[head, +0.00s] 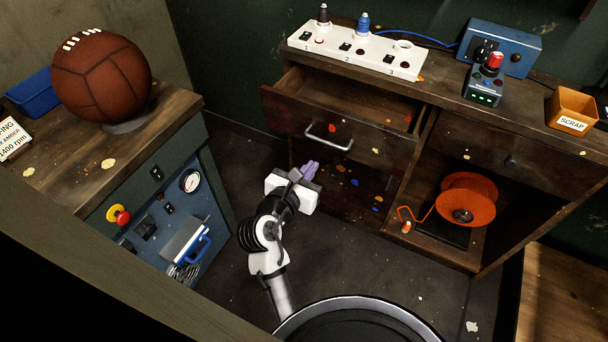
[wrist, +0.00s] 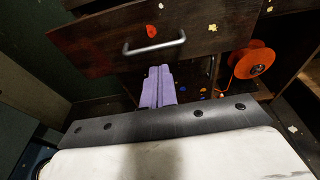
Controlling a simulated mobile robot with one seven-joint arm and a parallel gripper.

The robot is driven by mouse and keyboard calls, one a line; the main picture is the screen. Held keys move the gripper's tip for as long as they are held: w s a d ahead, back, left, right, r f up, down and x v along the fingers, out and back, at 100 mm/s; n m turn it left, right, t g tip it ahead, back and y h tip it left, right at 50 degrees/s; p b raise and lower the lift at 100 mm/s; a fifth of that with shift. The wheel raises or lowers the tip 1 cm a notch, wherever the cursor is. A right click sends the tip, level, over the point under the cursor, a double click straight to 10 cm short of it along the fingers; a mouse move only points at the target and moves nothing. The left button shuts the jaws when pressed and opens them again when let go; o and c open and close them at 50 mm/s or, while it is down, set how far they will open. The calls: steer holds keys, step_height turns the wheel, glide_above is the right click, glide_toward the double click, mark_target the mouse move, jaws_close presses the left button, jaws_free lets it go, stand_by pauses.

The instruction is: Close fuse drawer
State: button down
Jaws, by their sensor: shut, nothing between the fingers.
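The fuse drawer (head: 365,143) is a dark wooden drawer with a metal bar handle (head: 328,140), in the upper left of the wooden cabinet. It is pulled out, and its open top shows in the head view. In the wrist view the drawer front (wrist: 110,42) spans the top, with the handle (wrist: 154,43) at its middle. My gripper (head: 310,170) has purple fingers, shut and empty. In the head view it is below and left of the handle. In the wrist view the fingertips (wrist: 158,72) point toward the drawer front, below the handle, apparently apart from it.
An orange cable reel (head: 467,200) sits in the open shelf at right. A white numbered panel (head: 355,50) and a blue box (head: 500,47) stand on the cabinet top. A bench with a leather ball (head: 101,77) is at left. Dark floor (head: 350,255) lies between.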

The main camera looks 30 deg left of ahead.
mark_target(330, 143)
steer(key=x, duration=0.8)
steer(key=shift+w+p, duration=0.25)
steer(key=shift+p, duration=0.05)
steer(key=shift+w+d+r+p, duration=0.1)
steer(key=shift+w+r+p, duration=0.05)
steer(key=shift+w+p, duration=0.35)
steer(key=r+p+x, duration=0.1)
steer(key=p+x, duration=0.1)
steer(key=x, duration=0.2)
steer(key=r+p+x, duration=0.1)
steer(key=p+x, duration=0.1)
steer(key=x, duration=0.3)
steer(key=r+p+x, duration=0.1)
steer(key=p+x, duration=0.1)
steer(key=x, duration=0.3)
steer(key=shift+w+d+f, duration=0.1)
steer(key=shift+w+f, duration=0.05)
steer(key=shift+w, duration=0.15)
steer(key=shift+w+r, duration=0.2)
steer(key=shift+r, duration=0.05)
